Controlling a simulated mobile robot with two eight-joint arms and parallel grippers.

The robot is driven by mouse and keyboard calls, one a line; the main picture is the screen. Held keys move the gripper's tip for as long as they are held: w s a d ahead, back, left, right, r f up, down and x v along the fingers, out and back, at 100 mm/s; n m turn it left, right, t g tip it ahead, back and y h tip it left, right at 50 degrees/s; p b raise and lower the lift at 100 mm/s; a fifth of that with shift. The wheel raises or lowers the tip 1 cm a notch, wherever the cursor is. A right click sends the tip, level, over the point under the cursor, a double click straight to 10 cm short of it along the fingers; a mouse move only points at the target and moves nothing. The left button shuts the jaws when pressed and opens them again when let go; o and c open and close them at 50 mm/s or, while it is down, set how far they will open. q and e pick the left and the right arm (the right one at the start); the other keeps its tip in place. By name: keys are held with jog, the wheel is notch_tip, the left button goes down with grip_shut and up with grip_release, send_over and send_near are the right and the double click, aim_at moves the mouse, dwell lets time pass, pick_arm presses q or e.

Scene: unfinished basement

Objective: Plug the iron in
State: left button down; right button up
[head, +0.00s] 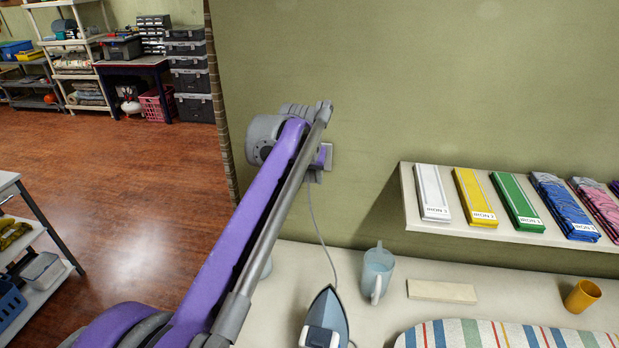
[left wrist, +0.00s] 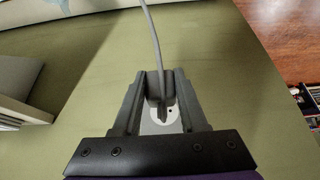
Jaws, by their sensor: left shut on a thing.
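The iron (head: 326,318), blue-grey and white, stands on the counter at the bottom of the head view. Its thin grey cord (head: 318,225) runs up to my left gripper (head: 318,172) at the wall. In the left wrist view my left gripper (left wrist: 160,95) is shut on the dark grey plug (left wrist: 160,85), with the cord (left wrist: 152,40) leading off it. I cannot tell whether the prongs are in the socket. My right gripper is not in view.
A striped ironing board (head: 505,335) is at the front right. A wall shelf (head: 408,200) holds folded cloths.

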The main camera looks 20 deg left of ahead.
pick_arm(q)
jog(key=shift+w+a+p, duration=0.15)
jog(key=shift+w+a, duration=0.05)
jog(key=shift+w, duration=0.6)
jog(key=shift+w+a+p, duration=0.2)
jog(key=shift+w+a, duration=0.05)
jog(key=shift+w, duration=0.55)
jog(key=shift+w+a+p, duration=0.15)
jog(key=shift+w+a, duration=0.05)
jog(key=shift+w, duration=0.6)
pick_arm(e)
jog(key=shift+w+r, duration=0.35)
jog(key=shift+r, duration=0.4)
pick_arm(q)
jog(key=shift+r+p, duration=0.15)
jog(key=shift+p, duration=0.25)
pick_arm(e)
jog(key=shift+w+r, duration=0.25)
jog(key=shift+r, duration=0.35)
pick_arm(q)
jog(key=shift+w+a, duration=0.15)
jog(key=shift+w, duration=0.45)
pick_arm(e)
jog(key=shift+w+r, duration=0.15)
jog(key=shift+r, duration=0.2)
pick_arm(q)
jog(key=shift+c, duration=1.8)
grip_release()
